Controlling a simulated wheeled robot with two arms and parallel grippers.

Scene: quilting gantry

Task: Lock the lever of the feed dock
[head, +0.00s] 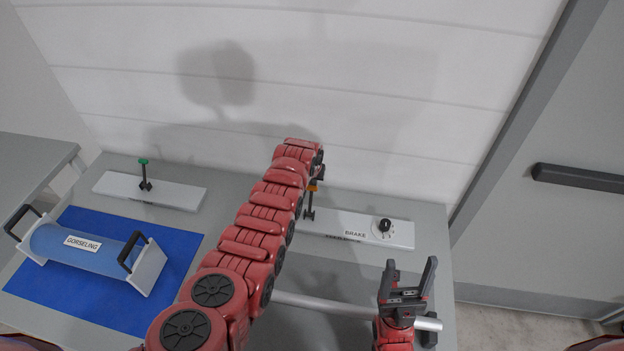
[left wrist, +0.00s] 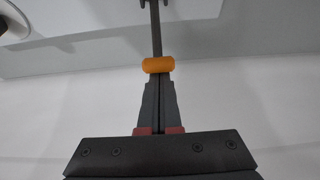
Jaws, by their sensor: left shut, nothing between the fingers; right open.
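A lever with an orange knob (head: 313,185) and a dark stem stands on the white right-hand panel, partly hidden by my left arm in the head view. In the left wrist view the orange knob (left wrist: 158,65) sits right at the tips of my left gripper (left wrist: 158,82). The left fingers are shut together with nothing between them; I cannot tell whether they touch the knob. In the head view the left fingers are hidden behind my arm. My right gripper (head: 410,263) is open and empty over the table's front right part, apart from the panel.
The right-hand panel (head: 335,228) also bears a black BRAKE knob (head: 385,226). A green-topped lever (head: 144,174) stands on the left panel (head: 178,195). A blue roll with two handles, labelled GORSELING (head: 80,243), lies on a blue mat (head: 65,303). A metal bar (head: 320,304) lies in front.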

